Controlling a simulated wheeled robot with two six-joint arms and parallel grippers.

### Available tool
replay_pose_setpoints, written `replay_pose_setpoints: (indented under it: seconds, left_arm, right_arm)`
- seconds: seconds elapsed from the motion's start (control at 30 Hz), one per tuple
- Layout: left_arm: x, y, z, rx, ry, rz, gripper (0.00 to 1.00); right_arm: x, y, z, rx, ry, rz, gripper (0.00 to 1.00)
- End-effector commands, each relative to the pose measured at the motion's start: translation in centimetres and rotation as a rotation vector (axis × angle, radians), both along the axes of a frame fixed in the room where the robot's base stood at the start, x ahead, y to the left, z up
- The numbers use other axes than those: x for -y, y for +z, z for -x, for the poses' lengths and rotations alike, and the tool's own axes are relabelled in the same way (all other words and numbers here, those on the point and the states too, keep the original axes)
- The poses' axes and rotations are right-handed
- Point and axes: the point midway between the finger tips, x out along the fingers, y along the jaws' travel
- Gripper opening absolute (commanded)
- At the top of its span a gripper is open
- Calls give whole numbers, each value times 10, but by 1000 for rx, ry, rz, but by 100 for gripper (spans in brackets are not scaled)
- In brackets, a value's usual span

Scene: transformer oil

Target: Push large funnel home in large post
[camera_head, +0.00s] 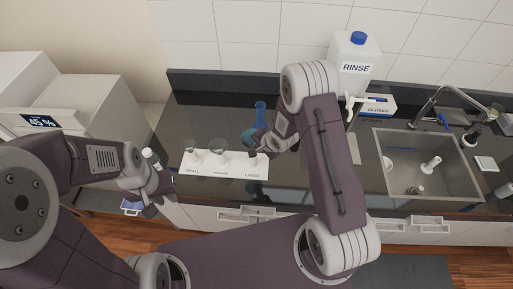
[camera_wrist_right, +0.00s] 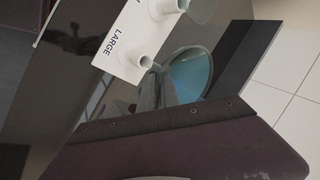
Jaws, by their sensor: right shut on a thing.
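The large funnel (camera_head: 249,136), a teal cone, is up by my right gripper (camera_head: 260,146) in the head view. My right gripper is shut on it. In the right wrist view the teal funnel (camera_wrist_right: 190,74) lies beside the large post (camera_wrist_right: 138,60), apart from its open top in the picture; its stem is hidden. The large post (camera_head: 252,155) stands at the LARGE end of the white holder (camera_head: 227,173), just below the funnel in the head view. My left gripper (camera_head: 158,189) is low at the counter's left front edge; its jaw opening is unclear.
A clear funnel (camera_head: 218,147) sits at the medium post, and a smaller one (camera_head: 194,152) at the small post. A blue cylinder (camera_head: 261,112) stands behind the holder. The RINSE container (camera_head: 354,55), gloves box (camera_head: 375,105) and sink (camera_head: 425,170) are to the right.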

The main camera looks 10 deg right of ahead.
Motion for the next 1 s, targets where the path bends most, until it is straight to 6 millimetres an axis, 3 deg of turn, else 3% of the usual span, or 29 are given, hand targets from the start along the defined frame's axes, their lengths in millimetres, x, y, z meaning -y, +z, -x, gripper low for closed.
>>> replay_pose_setpoints:
  seconds: [1.0]
  left_arm:
    - [0,7,0,0,0,0,22]
  right_arm:
    - [0,1,0,0,0,0,0]
